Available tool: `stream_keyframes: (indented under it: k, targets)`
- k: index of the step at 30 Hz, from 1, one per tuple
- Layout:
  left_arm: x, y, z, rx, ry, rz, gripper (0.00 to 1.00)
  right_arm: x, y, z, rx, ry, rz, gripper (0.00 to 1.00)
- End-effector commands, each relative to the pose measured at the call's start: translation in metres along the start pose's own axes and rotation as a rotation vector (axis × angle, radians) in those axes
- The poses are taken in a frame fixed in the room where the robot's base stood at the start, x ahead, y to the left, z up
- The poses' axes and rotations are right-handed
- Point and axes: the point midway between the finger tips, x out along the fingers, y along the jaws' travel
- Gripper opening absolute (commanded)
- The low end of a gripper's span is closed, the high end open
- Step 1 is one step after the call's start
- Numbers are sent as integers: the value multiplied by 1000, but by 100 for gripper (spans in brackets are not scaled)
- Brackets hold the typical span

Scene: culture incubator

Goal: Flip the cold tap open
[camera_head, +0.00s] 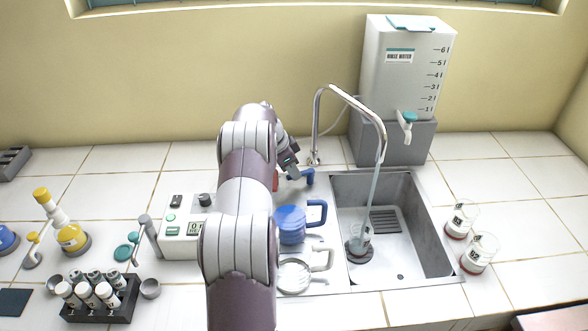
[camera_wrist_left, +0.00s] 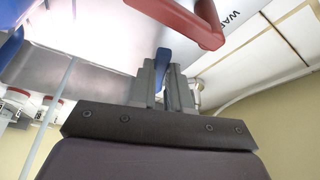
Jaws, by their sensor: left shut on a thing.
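The cold tap's blue lever (camera_head: 308,177) sits behind the blue-lidded jug, left of the sink's back corner. My left gripper (camera_head: 289,163) reaches over the counter to it from the left. In the left wrist view, the blue lever (camera_wrist_left: 163,60) stands between the close-set fingertips of my left gripper (camera_wrist_left: 166,78), which is shut on it. The red lever (camera_wrist_left: 195,22) is nearby; in the head view it is mostly hidden by my arm. A pale stream (camera_head: 372,195) runs from the curved spout (camera_head: 350,97) into the sink. My right gripper is out of view.
The sink (camera_head: 420,230) holds a beaker (camera_head: 360,240) under the spout. Two beakers (camera_head: 480,253) stand right. A rinse water tank (camera_head: 405,75) stands behind.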

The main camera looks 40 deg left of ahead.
Motion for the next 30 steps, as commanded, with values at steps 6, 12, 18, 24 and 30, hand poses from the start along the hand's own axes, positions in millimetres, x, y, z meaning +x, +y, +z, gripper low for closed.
stream_keyframes:
  k: [6, 12, 18, 24, 30]
  targets:
    - [-1, -1, 0, 5, -1, -3, 0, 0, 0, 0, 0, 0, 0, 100]
    - [-1, -1, 0, 4, -1, -3, 43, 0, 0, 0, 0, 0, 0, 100]
    - [0, 0, 0, 3, 0, -2, 43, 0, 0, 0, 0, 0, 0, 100]
    - [-26, -1, -3, 2, 0, -4, 43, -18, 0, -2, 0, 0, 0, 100]
    - [-86, -1, -5, 0, 0, -3, 43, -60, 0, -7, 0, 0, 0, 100]
